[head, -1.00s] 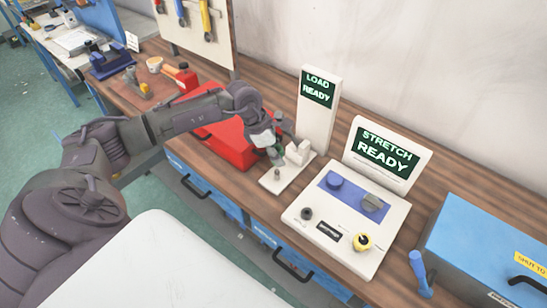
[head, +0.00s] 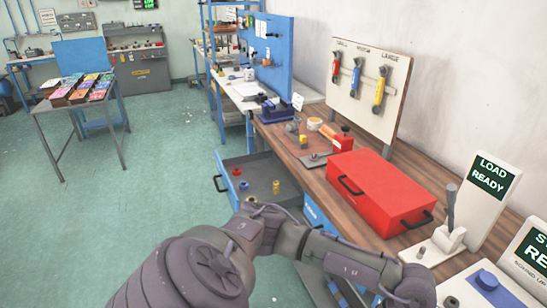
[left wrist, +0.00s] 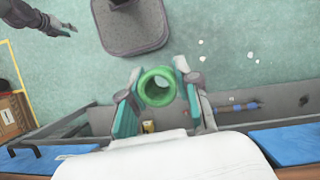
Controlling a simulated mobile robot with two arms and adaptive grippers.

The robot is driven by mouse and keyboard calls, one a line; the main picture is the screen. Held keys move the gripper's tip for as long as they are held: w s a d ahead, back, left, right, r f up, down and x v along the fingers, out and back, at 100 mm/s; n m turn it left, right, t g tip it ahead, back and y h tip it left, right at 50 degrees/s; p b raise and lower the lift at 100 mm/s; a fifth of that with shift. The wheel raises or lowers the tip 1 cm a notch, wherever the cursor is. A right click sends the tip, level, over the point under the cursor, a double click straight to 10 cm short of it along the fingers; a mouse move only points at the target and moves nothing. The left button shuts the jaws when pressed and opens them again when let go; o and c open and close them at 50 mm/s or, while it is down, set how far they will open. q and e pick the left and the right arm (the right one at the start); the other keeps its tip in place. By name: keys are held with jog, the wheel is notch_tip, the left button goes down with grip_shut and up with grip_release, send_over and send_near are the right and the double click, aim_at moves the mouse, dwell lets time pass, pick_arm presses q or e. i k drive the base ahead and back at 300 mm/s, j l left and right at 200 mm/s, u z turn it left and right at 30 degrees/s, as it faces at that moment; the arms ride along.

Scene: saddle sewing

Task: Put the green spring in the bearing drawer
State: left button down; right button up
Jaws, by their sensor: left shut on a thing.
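The green spring (left wrist: 158,103) is seen end-on as a green ring in the left wrist view. My left gripper (left wrist: 158,88) is shut on it, with one finger on each side. In the head view the left forearm crosses the lower right; its gripper and the spring do not show there. In the left wrist view an open tray or drawer edge (left wrist: 90,118) runs below the spring. My right gripper (left wrist: 62,27) appears far off at top left.
A red toolbox (head: 375,185) lies on the bench beside the load station (head: 490,185). Small parts and a red bottle (head: 343,140) stand behind it. The green floor (head: 130,205) left of the drawer is clear.

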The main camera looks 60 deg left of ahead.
aim_at(259, 183)
jog(key=j+u, duration=0.1)
jog(key=j, duration=1.1)
jog(key=j+u, duration=0.15)
jog(key=j, duration=0.45)
jog(key=i+j+u, duration=0.1)
jog(key=j, duration=0.5)
jog(key=i+j, duration=0.1)
jog(key=j, duration=0.5)
jog(key=j+u, duration=0.15)
jog(key=j, duration=0.5)
jog(key=i, duration=0.05)
